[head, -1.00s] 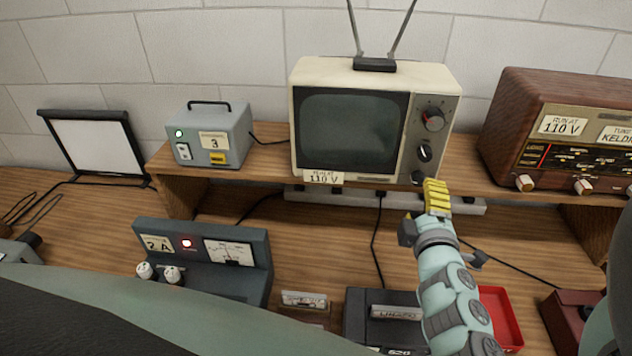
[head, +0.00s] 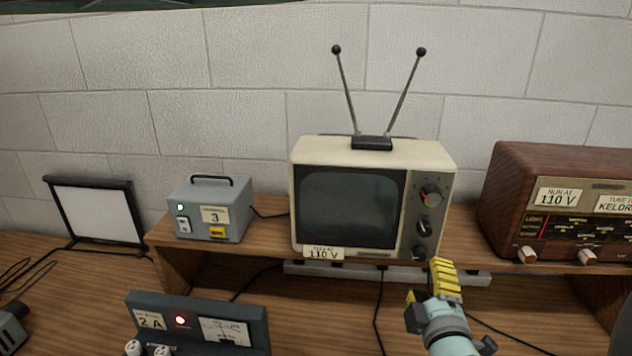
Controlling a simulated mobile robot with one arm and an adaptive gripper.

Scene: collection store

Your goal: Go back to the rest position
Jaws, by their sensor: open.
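My gripper (head: 444,277), with yellow ridged fingers on a pale teal arm, shows at the lower right of the head view. It is in front of the television's lower right corner, and no object shows in it. The cream television (head: 432,155) stands on the wooden shelf with a dark screen, two aerials and a "110 V" label. Its knobs are on the right side of its front. My gripper appears just below the lowest knob; whether it touches anything cannot be told.
A grey box (head: 212,208) labelled 3 with a green light stands left of the television. A brown radio (head: 512,195) stands at right. A meter unit (head: 255,324) with a red light sits below. A white panel (head: 96,212) stands far left. A power strip (head: 300,268) runs under the shelf.

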